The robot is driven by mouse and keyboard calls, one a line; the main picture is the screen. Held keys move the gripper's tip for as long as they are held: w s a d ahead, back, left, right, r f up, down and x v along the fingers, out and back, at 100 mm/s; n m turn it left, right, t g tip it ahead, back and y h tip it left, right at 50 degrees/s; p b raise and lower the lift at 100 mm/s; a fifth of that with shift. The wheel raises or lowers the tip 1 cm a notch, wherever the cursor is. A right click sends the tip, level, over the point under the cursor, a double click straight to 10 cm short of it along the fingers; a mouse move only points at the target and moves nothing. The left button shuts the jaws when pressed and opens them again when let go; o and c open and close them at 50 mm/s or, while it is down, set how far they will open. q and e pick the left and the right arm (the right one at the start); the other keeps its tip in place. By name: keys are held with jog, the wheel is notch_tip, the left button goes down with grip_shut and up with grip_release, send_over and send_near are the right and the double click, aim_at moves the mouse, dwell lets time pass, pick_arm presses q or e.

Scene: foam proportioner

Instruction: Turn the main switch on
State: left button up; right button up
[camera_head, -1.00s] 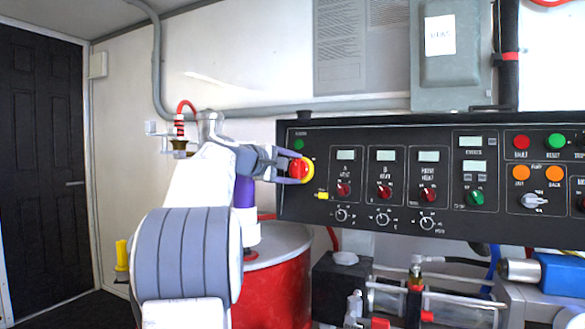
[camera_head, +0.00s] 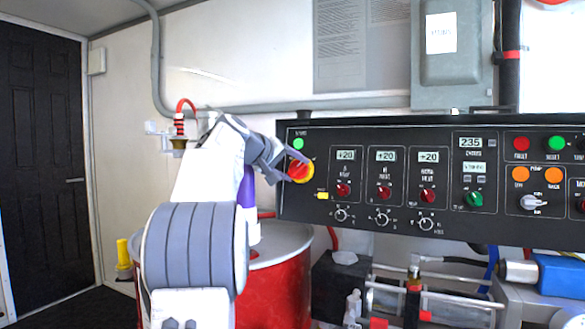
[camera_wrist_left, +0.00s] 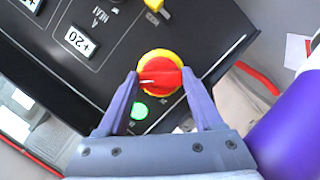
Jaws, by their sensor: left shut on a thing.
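The main switch (camera_head: 299,171) is a red rotary knob on a yellow round plate at the left end of the black control panel (camera_head: 375,212). My left gripper (camera_head: 286,168) is at the knob, tilted, with its fingers on either side of it. In the left wrist view the red knob (camera_wrist_left: 160,76) lies between the two fingertips of my left gripper (camera_wrist_left: 159,82), which is shut on it. A green lamp (camera_head: 298,143) above the switch is lit; it also glows in the left wrist view (camera_wrist_left: 139,111). The panel displays show figures. My right gripper is not in view.
A red drum (camera_head: 285,285) stands below the panel's left end, close to my left arm. A purple cylinder (camera_wrist_left: 292,140) is near the gripper at the right of the wrist view. A grey box (camera_head: 450,60) and conduit are on the wall.

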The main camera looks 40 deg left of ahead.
pick_arm(q)
jog(key=shift+f, duration=0.15)
dwell(0.4)
jog(key=o, duration=1.4)
jog(key=shift+c, duration=0.2)
jog(key=v, duration=1)
jog(key=shift+s+r, duration=0.2)
jog(key=shift+r, duration=0.05)
jog(key=shift+d, duration=0.1)
